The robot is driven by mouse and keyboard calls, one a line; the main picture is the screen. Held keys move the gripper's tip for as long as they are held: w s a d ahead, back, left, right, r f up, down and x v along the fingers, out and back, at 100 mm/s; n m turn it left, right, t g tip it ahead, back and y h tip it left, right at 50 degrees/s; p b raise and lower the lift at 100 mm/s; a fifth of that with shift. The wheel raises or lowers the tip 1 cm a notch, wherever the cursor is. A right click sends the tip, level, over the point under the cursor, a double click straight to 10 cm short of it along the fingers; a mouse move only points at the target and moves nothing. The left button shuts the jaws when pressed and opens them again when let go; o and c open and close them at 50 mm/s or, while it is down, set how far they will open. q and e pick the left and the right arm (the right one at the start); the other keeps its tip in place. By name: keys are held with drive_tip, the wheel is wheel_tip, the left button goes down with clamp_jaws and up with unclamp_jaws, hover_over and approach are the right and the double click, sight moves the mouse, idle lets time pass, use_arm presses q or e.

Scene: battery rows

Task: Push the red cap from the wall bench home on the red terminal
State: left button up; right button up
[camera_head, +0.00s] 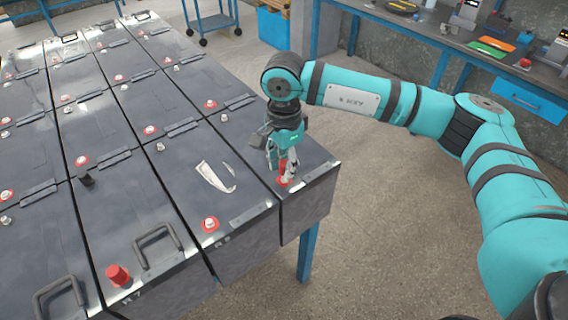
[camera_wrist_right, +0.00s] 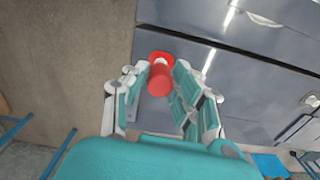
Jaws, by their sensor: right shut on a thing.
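My right gripper (camera_head: 284,174) points down at the near right corner battery (camera_head: 310,205) and is shut on a red cap (camera_head: 282,165). In the right wrist view, the red cap (camera_wrist_right: 159,80) stands between the two fingers of the right gripper (camera_wrist_right: 160,82). The red terminal's base (camera_wrist_right: 161,56) shows just beyond the cap, and its red edge (camera_head: 282,182) shows below the fingertips in the head view. The cap appears over the terminal; I cannot tell whether it is fully down. My left gripper is not in view.
Rows of dark batteries (camera_head: 95,115) fill the left, with bare red terminals, carry handles and a torn white label (camera_head: 213,178). Another red cap (camera_head: 118,274) and a black cap (camera_head: 86,178) stand on batteries. The wall bench (camera_head: 425,30) is at the upper right. Open floor lies between.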

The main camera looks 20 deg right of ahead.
drive_tip(key=shift+b, duration=0.35)
idle(0.7)
drive_tip(key=shift+f+b, duration=1.45)
drive_tip(key=shift+b, duration=0.3)
idle(1.4)
drive_tip(key=o, duration=1.4)
drive_tip(key=shift+r+p, duration=1.55)
drive_tip(key=shift+r, duration=2)
